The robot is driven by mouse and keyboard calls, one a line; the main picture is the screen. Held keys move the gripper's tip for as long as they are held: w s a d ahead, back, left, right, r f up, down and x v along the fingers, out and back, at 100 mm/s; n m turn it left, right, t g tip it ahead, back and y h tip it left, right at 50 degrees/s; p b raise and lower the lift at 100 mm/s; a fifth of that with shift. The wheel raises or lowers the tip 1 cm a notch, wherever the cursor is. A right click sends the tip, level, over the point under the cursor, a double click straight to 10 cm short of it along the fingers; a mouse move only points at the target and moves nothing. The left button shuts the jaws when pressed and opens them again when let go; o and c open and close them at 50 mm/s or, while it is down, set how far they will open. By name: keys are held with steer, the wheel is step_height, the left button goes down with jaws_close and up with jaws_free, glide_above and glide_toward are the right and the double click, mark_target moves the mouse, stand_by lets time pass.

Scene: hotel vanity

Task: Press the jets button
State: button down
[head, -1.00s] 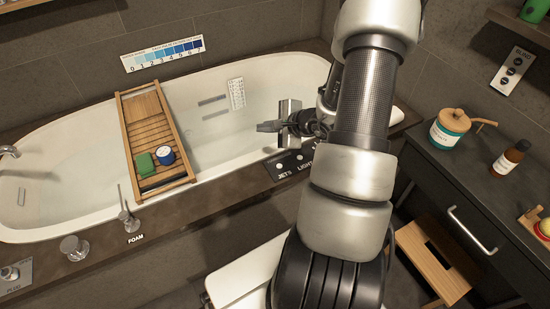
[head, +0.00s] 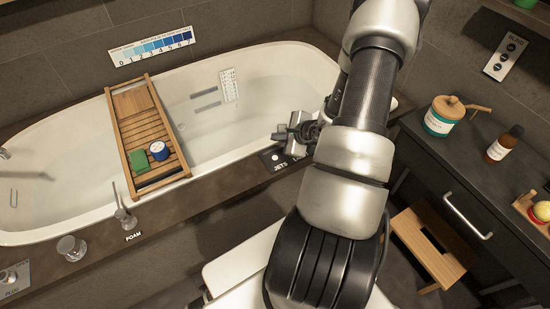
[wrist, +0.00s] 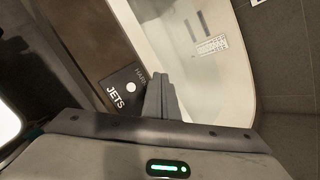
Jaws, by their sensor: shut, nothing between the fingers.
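The jets button (head: 275,157) is a small pale round button on a dark panel on the tub's front ledge, with the word JETS beside it. It also shows in the wrist view (wrist: 130,87), left of my fingers. My gripper (head: 280,136) is shut and empty, just beyond and above the panel, near the tub's inner rim. In the wrist view my closed fingers (wrist: 161,80) lie to the right of the button, and no contact with it shows. My gripper and arm hide the right part of the panel in the head view.
The bathtub (head: 75,105) carries a wooden tray (head: 118,104) with a green item and a blue-lidded jar. A metal knob (head: 72,248) and a foam lever (head: 124,218) stand on the ledge to the left. A dark vanity (head: 450,165) with jars stands at right, a wooden stool (head: 430,245) below.

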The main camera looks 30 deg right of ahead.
step_height(320, 180, down, 7)
steer(key=b, duration=0.5)
steer(key=shift+f, duration=0.15)
steer(key=shift+f+b, duration=0.3)
steer(key=shift+f, duration=0.05)
steer(key=shift+f, duration=0.1)
stand_by(1.3)
steer(key=shift+f+b, duration=0.3)
steer(key=shift+b, duration=0.3)
steer(key=shift+f+b, duration=0.35)
steer(key=shift+b, duration=0.15)
stand_by(0.4)
stand_by(0.4)
steer(key=shift+r+p, duration=0.3)
steer(key=shift+r, duration=0.45)
steer(key=shift+r, duration=0.1)
steer(key=shift+r+p, duration=1.35)
steer(key=shift+r, duration=1.1)
